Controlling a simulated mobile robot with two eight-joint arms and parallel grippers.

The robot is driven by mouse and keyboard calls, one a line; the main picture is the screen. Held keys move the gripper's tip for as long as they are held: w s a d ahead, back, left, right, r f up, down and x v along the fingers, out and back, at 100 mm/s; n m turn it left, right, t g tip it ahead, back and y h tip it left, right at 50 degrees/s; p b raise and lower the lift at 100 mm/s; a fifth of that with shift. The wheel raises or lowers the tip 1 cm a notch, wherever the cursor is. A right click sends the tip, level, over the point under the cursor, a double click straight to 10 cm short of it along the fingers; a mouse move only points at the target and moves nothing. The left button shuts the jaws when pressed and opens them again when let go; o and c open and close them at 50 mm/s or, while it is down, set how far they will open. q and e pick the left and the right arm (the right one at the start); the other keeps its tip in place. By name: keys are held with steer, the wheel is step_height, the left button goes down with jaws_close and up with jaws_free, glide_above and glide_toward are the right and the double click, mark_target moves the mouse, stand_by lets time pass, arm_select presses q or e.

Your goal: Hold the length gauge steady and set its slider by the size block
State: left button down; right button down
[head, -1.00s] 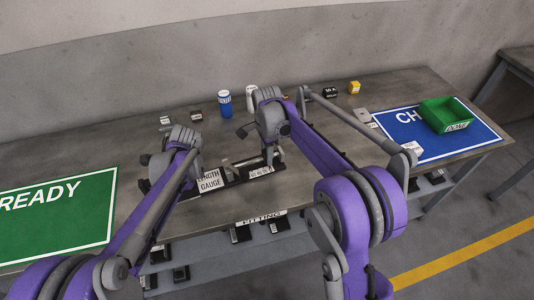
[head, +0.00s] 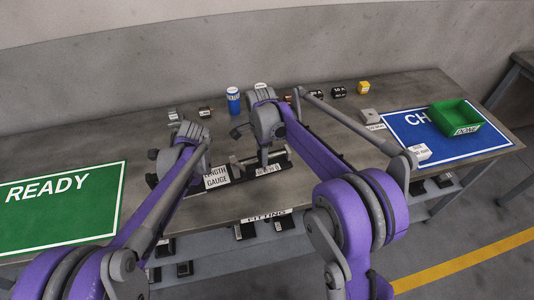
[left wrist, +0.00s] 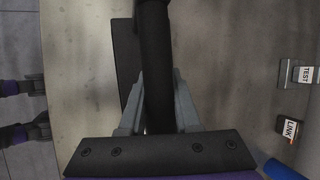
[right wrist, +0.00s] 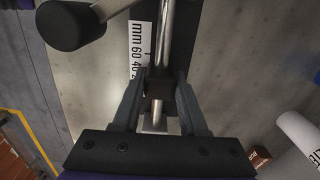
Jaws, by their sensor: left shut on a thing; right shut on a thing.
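The length gauge (head: 217,177) lies on the bench in front of me, a dark base with a white name label, a scale label and a silver rod. My left gripper (left wrist: 155,95) is shut on the gauge's black round bar (left wrist: 154,60). My right gripper (right wrist: 160,85) is shut on the black slider (right wrist: 158,84), which sits around the silver rod (right wrist: 163,30) beside the mm scale (right wrist: 138,50). A white-labelled block (head: 421,152) lies at the blue mat's near-left edge; its text is too small for me to confirm it as the size block.
A green READY mat (head: 60,207) lies left. A blue mat (head: 485,143) with a green bin (head: 456,118) lies right. A blue can (head: 233,100), a grey block (head: 369,115) and small labelled boxes stand along the back. Black fittings hang below the front edge.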

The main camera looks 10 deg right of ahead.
steer(key=shift+c, duration=2.2)
jaws_free()
step_height(320, 180, up, 12)
